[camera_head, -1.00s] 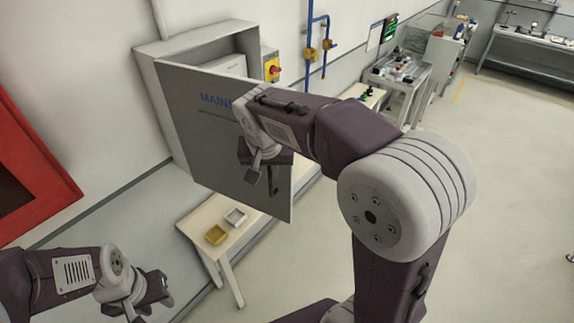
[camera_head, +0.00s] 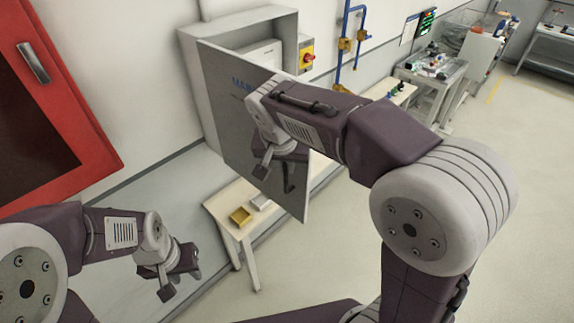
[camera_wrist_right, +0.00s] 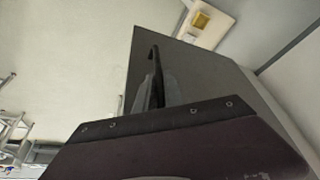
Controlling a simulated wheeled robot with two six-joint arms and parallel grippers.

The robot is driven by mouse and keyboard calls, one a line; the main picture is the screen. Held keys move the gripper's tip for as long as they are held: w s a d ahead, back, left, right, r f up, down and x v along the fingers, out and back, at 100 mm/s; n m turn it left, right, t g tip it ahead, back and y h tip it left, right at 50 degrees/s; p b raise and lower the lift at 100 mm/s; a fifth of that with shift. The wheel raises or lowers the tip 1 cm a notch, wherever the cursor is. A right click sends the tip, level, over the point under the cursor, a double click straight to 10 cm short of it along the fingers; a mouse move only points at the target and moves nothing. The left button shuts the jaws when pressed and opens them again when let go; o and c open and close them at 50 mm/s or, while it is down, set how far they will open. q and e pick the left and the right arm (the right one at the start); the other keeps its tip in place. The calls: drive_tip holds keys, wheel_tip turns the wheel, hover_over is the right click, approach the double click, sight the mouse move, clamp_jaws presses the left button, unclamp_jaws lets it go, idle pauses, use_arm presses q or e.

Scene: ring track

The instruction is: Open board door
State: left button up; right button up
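The grey board door (camera_head: 230,120) hangs ajar on the wall cabinet (camera_head: 192,65), hinged at its left side, and its free edge stands out towards me. Blue lettering on it is partly covered by my right arm. My right gripper (camera_head: 278,172) is at the door's front face near its free edge. In the right wrist view, its two grey fingers (camera_wrist_right: 156,92) are close around the black door handle (camera_wrist_right: 154,58), seemingly shut on it. My left gripper (camera_head: 178,277) is empty at the lower left, away from the door, with its fingers apart.
A red wall cabinet (camera_head: 62,110) is at the left. A small table (camera_head: 222,206) with a yellow tray (camera_head: 240,216) and a pale tray (camera_head: 260,202) stands below the door. A red-and-yellow switch (camera_head: 307,55) is right of the cabinet. The floor at right is clear.

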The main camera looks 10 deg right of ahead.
drive_tip(key=o, duration=0.3)
drive_tip(key=shift+w+a, duration=0.1)
drive_tip(key=shift+a, duration=0.15)
drive_tip(key=b+v, duration=0.1)
drive_tip(key=v, duration=0.8)
drive_tip(key=shift+w, duration=0.1)
